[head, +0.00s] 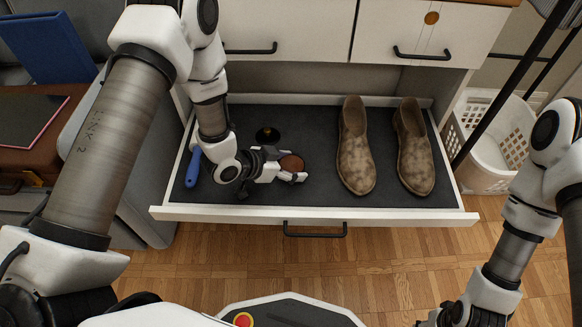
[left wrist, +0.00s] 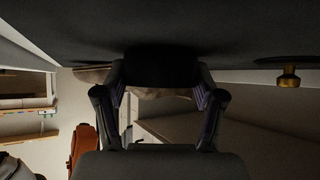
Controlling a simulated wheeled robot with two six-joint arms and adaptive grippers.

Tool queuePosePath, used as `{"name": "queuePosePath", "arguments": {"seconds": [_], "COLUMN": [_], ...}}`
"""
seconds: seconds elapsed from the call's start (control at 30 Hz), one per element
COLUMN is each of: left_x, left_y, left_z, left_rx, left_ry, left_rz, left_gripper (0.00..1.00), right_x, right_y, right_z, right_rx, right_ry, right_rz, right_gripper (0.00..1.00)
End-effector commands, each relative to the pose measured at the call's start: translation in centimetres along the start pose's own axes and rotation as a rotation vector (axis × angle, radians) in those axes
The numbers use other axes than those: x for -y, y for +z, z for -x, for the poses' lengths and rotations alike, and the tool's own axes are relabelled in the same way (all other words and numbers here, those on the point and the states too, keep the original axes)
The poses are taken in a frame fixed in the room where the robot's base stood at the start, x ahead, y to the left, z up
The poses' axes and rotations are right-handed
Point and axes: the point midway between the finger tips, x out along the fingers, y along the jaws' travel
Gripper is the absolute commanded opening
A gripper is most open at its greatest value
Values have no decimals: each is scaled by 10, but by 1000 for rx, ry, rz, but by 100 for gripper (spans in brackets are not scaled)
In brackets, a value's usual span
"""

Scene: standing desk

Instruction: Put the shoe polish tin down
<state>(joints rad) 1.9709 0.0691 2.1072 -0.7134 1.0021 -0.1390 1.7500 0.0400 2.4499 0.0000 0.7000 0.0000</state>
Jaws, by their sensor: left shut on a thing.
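The shoe polish tin (head: 291,163) is a small round tin with a brown top, low over the dark lining of the open drawer (head: 315,213). My left gripper (head: 290,170) is shut on it. In the left wrist view the tin (left wrist: 160,68) is a dark disc between the two fingertips, close against the dark drawer floor. I cannot tell whether it touches the floor. My right gripper (head: 452,317) is at the bottom right edge, partly cut off, and its jaws cannot be made out.
A pair of brown shoes (head: 356,160) (head: 413,155) stands in the drawer's right half. A dark round thing with a gold knob (head: 267,135) sits behind the tin. A blue-handled thing (head: 193,170) lies at the left wall. A white basket (head: 495,140) stands right of the drawer.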

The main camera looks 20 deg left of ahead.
Motion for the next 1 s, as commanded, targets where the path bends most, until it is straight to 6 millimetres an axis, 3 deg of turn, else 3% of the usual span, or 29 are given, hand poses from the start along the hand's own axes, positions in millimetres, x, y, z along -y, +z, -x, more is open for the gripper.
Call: {"name": "queuePosePath", "arguments": {"seconds": [0.17, 0.2, 0.23, 0.67, 0.77, 1.0], "left_x": [0, 0, 0, 0, 1, 1], "left_y": [2, 1, 1, -3, -5, -6], "left_z": [-1, -1, -1, 6, 24, 88], "left_rx": [-1, -1, -1, -1, -1, -3], "left_ry": [0, 0, 0, -1, -2, -3], "left_rz": [0, 0, 0, 2, 5, 9], "left_gripper": [17, 83, 94, 94, 94, 94], "right_x": [0, 0, 0, 0, 0, 0], "right_y": [0, 0, 0, 0, 0, 0], "right_z": [0, 0, 0, 5, 15, 46], "right_rx": [0, 0, 0, 0, 0, 0], "right_ry": [0, 0, 0, 0, 0, 0], "right_rz": [0, 0, 0, 0, 0, 0], "right_gripper": [40, 40, 40, 40, 40, 40]}}
